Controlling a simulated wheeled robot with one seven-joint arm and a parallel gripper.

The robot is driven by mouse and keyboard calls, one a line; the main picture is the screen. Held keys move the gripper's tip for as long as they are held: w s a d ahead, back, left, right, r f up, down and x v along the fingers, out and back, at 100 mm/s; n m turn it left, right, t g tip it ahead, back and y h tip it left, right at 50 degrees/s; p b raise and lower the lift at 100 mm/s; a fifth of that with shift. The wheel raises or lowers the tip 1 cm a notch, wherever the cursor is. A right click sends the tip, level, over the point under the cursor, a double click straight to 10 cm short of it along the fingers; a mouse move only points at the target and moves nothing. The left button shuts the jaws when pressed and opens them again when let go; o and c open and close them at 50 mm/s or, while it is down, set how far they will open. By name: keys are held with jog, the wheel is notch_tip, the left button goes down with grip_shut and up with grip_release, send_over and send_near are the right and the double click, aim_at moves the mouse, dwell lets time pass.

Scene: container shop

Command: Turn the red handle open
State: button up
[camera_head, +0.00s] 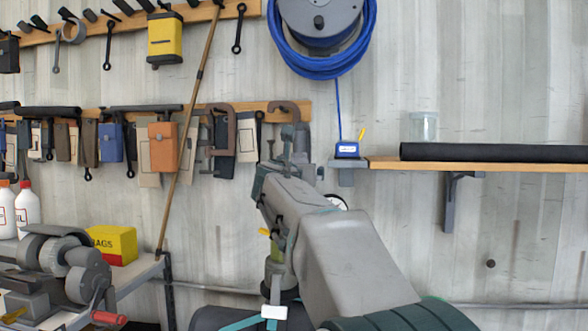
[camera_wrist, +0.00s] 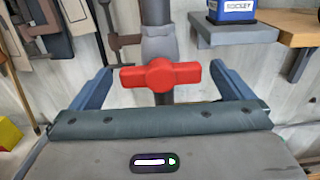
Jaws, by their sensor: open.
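The red handle (camera_wrist: 140,77) shows in the wrist view as a two-winged bar with a round hub. It lies crosswise in front of a vertical grey pipe (camera_wrist: 156,14). My gripper (camera_wrist: 161,69) is open, with one finger to the left of the handle and one to its right. Gaps show between both fingers and the handle ends, and nothing is held. In the head view, my arm hides the handle, and the fingers cannot be made out clearly.
A wooden shelf (camera_head: 390,164) with a black roll (camera_head: 490,152) is on the wall at right. A blue hose reel (camera_head: 318,70) hangs above. Tools hang on racks at left. A bench with a yellow box (camera_head: 113,243) stands at lower left. A broom pole (camera_head: 188,125) leans there.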

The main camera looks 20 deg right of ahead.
jog(key=c, duration=0.9)
jog(key=shift+d+m, duration=0.1)
jog(key=shift+m, duration=0.3)
jog(key=shift+s+d+f+m+b, duration=0.15)
jog(key=shift+m+b, duration=2.1)
jog(key=shift+m, duration=2.05)
jog(key=shift+w+d+f+m+b, duration=0.15)
jog(key=shift+m+b, duration=2.1)
jog(key=shift+m, duration=2.05)
jog(key=shift+s+a, duration=0.1)
jog(key=shift+a, duration=0.05)
